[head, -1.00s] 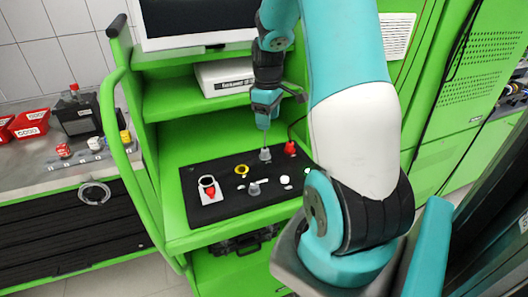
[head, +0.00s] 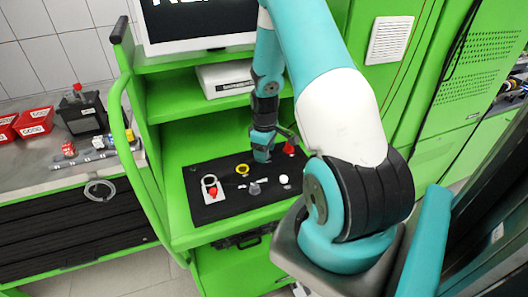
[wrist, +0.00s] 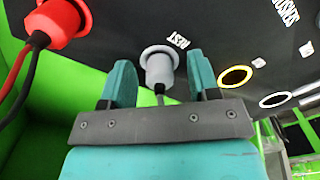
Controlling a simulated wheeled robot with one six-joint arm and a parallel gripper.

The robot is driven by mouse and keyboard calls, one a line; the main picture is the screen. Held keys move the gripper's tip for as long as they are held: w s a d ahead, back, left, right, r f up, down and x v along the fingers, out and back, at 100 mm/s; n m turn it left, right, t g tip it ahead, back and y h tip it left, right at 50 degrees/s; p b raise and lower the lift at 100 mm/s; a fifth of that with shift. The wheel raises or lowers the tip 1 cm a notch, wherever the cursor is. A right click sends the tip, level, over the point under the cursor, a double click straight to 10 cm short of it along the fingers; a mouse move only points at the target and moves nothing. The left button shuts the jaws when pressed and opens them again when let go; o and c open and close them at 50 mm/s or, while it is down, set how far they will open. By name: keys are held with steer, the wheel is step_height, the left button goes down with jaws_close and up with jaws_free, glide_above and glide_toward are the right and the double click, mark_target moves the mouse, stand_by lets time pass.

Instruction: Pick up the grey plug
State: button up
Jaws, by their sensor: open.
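The grey plug (wrist: 158,68) stands on the black mat in the wrist view, with a round flange at its base and a cable at its near end. My gripper (wrist: 161,78) is open, with one finger on each side of the plug. Small gaps seem to show between fingers and plug. In the head view my gripper (head: 262,156) is low over the back of the mat and hides this plug. A second grey piece (head: 254,188) sits nearer the front of the mat.
A red plug (head: 289,148) with cables is close to the right of my gripper; in the wrist view it (wrist: 60,22) is at upper left. The black mat (head: 225,212) also holds a yellow ring (head: 242,169) and a red item on a white plate (head: 211,190). A shelf is above.

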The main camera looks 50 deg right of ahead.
steer(key=c, duration=0.9)
steer(key=shift+r, duration=0.15)
step_height(320, 180, up, 20)
steer(key=b, duration=0.4)
